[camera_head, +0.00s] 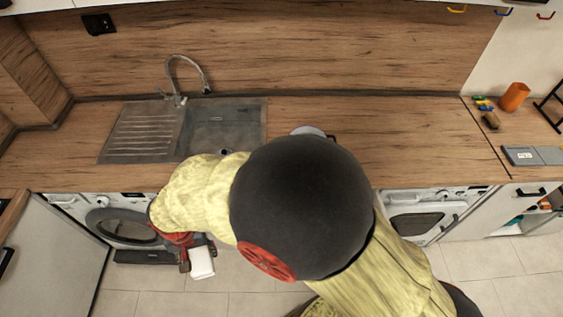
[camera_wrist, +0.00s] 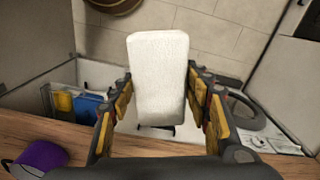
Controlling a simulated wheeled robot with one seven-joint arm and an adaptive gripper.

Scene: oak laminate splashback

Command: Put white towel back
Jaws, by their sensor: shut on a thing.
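The white towel (camera_wrist: 158,80) is a folded or rolled white block held between the two fingers of my gripper (camera_wrist: 160,105) in the wrist view. In the head view the towel (camera_head: 201,262) hangs below my gripper (camera_head: 188,255), in front of the counter and above the tiled floor. My gripper is shut on it. My own arm covers the middle of the head view and hides part of the counter front.
A washing machine (camera_head: 122,226) and an oven-like appliance (camera_head: 415,222) stand under the wooden counter (camera_head: 400,130). A sink (camera_head: 222,128) with a tap is set in it. The wrist view shows a purple object (camera_wrist: 42,157) on the counter and an open compartment with blue items (camera_wrist: 88,107).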

